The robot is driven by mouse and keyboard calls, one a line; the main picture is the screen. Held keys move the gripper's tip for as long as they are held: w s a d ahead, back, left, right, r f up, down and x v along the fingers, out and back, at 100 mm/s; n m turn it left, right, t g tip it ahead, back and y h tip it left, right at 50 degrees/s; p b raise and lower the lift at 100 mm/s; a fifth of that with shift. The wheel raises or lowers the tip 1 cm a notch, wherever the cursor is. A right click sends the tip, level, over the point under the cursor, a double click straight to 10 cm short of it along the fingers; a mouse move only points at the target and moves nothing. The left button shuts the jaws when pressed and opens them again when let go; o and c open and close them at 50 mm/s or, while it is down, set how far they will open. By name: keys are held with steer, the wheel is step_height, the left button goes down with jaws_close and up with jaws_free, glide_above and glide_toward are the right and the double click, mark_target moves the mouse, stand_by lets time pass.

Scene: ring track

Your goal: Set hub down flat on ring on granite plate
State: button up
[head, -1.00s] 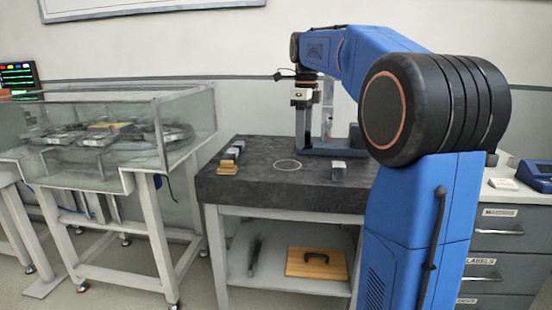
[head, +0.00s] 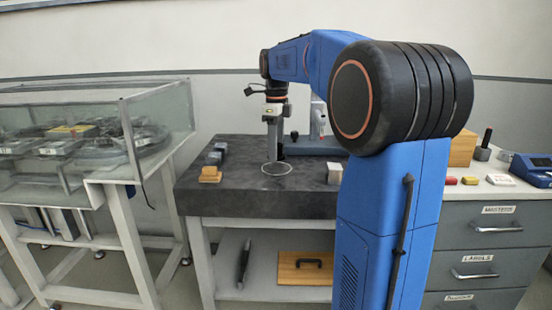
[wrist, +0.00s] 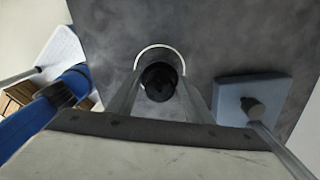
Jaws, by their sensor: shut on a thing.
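The granite plate (head: 228,195) is the dark grey slab on the white-framed stand in the head view. A thin white ring (head: 277,169) is marked on its top, and its far arc (wrist: 160,47) shows in the wrist view. My gripper (head: 275,150) points down, its tips at or just above the ring. In the wrist view my gripper (wrist: 159,84) is shut on the hub (wrist: 158,78), a dark round piece with a black centre. The hub looks roughly inside the ring's outline, and hides its near part. I cannot tell whether it touches the plate.
A blue-grey stand base (head: 312,146) with a post is right of the ring. A small pale block (head: 335,173) is at the plate's right. Grey blocks (head: 216,156) and wooden pieces (head: 210,174) are at its left. A glass-walled enclosure (head: 75,145) stands further left.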

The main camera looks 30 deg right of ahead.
steer(key=shift+f, duration=1.7)
steer(key=shift+f, duration=0.15)
steer(key=o, duration=1.5)
steer(key=shift+o, duration=0.2)
step_height(320, 180, up, 12)
steer(key=shift+r, duration=0.15)
steer(key=s+a+f+n+t, duration=0.1)
steer(key=s+a+f+n, duration=0.4)
steer(key=s+f+n, duration=0.3)
steer(key=s+a+f+n+t, duration=0.2)
steer(key=s+a+f+n, duration=0.3)
steer(key=s+f+n, duration=0.4)
steer(key=s+a+f+n+t, duration=0.1)
steer(key=s+a+f+n, duration=0.4)
steer(key=s+f+n, duration=0.4)
steer(key=s+n, duration=0.1)
steer(key=s, duration=0.3)
steer(key=shift+s+a+n+t, duration=0.2)
steer(key=shift+a+n+t, duration=0.15)
steer(key=shift+n+t, duration=0.05)
